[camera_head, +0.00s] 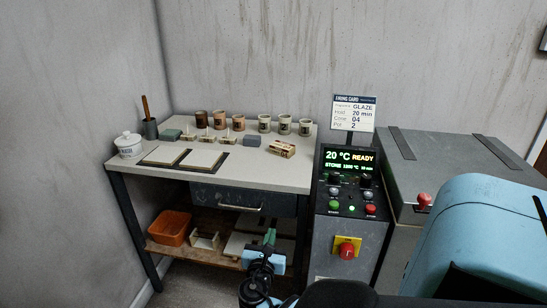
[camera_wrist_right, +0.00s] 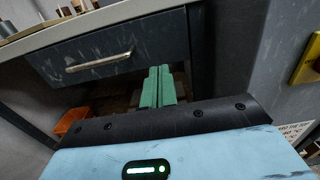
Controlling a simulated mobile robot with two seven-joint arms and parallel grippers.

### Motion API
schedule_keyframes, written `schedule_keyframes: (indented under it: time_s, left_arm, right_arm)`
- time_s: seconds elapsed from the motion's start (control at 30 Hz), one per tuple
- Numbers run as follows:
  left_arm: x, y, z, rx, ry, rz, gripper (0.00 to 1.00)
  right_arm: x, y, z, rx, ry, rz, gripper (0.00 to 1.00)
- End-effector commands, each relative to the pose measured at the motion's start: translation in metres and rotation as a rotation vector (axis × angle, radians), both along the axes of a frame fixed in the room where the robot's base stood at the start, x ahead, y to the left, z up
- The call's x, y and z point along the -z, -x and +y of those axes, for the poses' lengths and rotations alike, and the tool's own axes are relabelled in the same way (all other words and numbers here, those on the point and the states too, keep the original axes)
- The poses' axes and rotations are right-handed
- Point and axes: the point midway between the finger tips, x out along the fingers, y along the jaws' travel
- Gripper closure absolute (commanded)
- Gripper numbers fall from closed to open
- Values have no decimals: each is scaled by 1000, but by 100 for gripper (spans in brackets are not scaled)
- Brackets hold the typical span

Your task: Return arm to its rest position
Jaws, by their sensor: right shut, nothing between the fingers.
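My right gripper (camera_head: 270,237) is in front of the workbench, below the drawer's level, with its green fingers together and nothing between them. In the right wrist view the green fingers (camera_wrist_right: 157,87) show side by side, pointing toward the drawer front (camera_wrist_right: 85,62) and the dark space under it. Blue parts of my own body fill the lower right of the head view. My left gripper is not in view.
An orange bin (camera_head: 169,228) sits on the lower shelf. A control panel (camera_head: 347,185) with an emergency button stands close on the right, beside a grey kiln-like cabinet (camera_head: 450,150).

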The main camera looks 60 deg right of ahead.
Motion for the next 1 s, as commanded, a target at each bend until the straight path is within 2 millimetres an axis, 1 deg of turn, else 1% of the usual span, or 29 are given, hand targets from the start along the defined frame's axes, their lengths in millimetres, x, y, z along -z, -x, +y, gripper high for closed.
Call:
schedule_keyframes:
  time_s: [0.03, 0.1, 0.23, 0.4, 0.77, 0.87, 0.97, 1.0]
  left_arm:
    - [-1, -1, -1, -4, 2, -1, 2]
    - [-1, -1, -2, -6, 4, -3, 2]
    - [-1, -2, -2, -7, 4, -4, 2]
    - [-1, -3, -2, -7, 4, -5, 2]
    - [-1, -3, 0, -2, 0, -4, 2]
    - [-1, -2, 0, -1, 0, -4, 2]
    - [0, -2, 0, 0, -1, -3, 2]
    - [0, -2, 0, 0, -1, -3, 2]
  right_arm:
    - [0, 3, 8, -1, -2, 0, 100]
    - [0, 6, 15, -1, -1, 0, 100]
    - [0, 10, 25, 0, -1, 0, 100]
    - [0, 12, 28, 0, 0, 0, 100]
    - [1, 12, 28, -1, -4, -1, 100]
    - [13, 18, 31, -23, -49, -21, 100]
    - [44, 34, 43, -75, -185, -82, 100]
    - [61, 44, 50, -96, -269, -119, 100]
